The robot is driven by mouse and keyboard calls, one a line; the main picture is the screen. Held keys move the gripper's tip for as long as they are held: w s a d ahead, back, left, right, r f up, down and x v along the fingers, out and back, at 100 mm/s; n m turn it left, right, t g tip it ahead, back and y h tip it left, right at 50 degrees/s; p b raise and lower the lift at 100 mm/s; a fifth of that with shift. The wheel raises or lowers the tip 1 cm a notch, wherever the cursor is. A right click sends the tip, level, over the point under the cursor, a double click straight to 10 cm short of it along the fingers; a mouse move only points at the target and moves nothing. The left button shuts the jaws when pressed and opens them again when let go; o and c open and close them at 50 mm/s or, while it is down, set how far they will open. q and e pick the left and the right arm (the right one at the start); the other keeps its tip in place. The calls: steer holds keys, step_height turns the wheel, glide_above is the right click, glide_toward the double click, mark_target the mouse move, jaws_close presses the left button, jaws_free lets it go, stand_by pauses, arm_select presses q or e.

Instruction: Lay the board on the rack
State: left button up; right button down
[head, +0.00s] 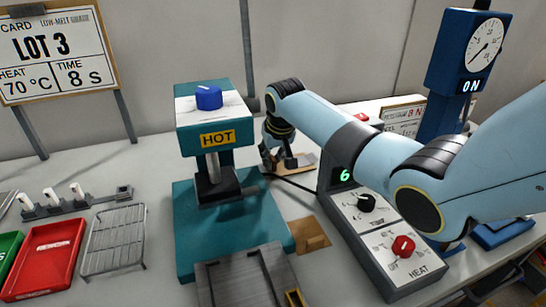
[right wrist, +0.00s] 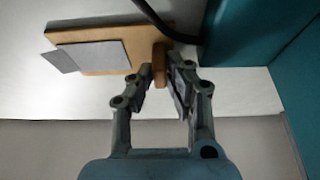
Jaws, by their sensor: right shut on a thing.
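The board (right wrist: 120,40) is tan with a grey sheet (right wrist: 95,58) on its face that sticks out past one edge. In the head view it shows as a small tan strip (head: 306,159) behind the press, partly hidden by my right arm. My right gripper (right wrist: 162,78) is shut on the tan upright tab at the board's end; in the head view the gripper (head: 287,162) is small and partly dark. I cannot tell whether the board touches the table. The wire rack (head: 115,239) stands empty at the left front. My left gripper is not in view.
A teal press (head: 216,140) marked HOT stands between the board and the rack. A heat control box (head: 385,235), a cable and a blue dial post (head: 468,55) are at right. Red (head: 45,256) and green trays lie left of the rack. A brown pad (head: 310,235) lies by the press.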

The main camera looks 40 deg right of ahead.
steer(key=c, duration=1.3)
jaws_free()
steer(key=shift+f, duration=0.1)
